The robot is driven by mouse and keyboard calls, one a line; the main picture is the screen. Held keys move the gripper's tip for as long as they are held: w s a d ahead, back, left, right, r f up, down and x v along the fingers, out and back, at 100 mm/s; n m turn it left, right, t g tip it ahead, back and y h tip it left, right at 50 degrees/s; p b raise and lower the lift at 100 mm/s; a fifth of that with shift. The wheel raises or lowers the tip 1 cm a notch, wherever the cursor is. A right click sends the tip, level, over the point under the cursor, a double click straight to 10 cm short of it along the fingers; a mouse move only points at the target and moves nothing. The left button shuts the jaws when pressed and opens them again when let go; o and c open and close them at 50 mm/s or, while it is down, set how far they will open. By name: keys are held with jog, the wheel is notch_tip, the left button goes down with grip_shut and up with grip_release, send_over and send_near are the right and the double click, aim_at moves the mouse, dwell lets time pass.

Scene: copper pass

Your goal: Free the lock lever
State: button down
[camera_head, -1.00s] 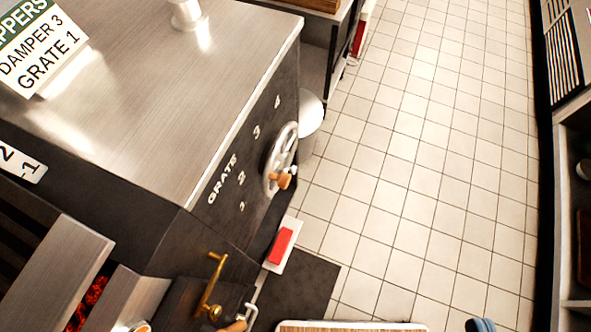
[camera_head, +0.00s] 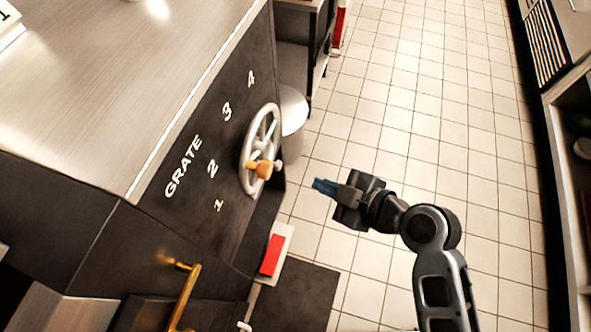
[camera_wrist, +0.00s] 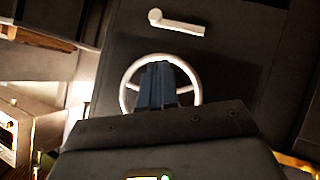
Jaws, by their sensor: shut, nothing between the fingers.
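A silver handwheel (camera_head: 262,150) with a wooden knob (camera_head: 262,169) is on the dark GRATE panel (camera_head: 150,210). A small pale, rounded piece (camera_head: 278,165) shows beside the knob; I cannot tell whether it is the lock lever. My gripper (camera_head: 322,187) is shut and empty, to the right of the wheel and apart from it, its blue fingers pointing left. In the wrist view a pale wheel (camera_wrist: 125,90) is partly hidden behind my fingers (camera_wrist: 157,85). A white lever-like handle (camera_wrist: 176,22) lies above it, tilted slightly; its role is unclear.
A brass handle (camera_head: 186,295) stands out at the lower left. A red block on a white base (camera_head: 271,255) is below the wheel, beside a dark mat (camera_head: 300,298). The tiled floor (camera_head: 400,110) is clear, with shelving (camera_head: 565,170) at right.

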jog(key=shift+w+a+r+n+g+y, duration=0.2)
jog(key=shift+w+a+n+g+y, duration=0.15)
jog(key=shift+w+a+n, duration=0.35)
jog(key=shift+w+f, duration=0.1)
jog(key=shift+w, duration=0.05)
jog(key=d+f+b+x, duration=0.1)
jog(key=d+f+x, duration=0.1)
jog(key=x, duration=1)
jog(key=shift+w+a, duration=0.25)
jog(key=shift+w, duration=0.15)
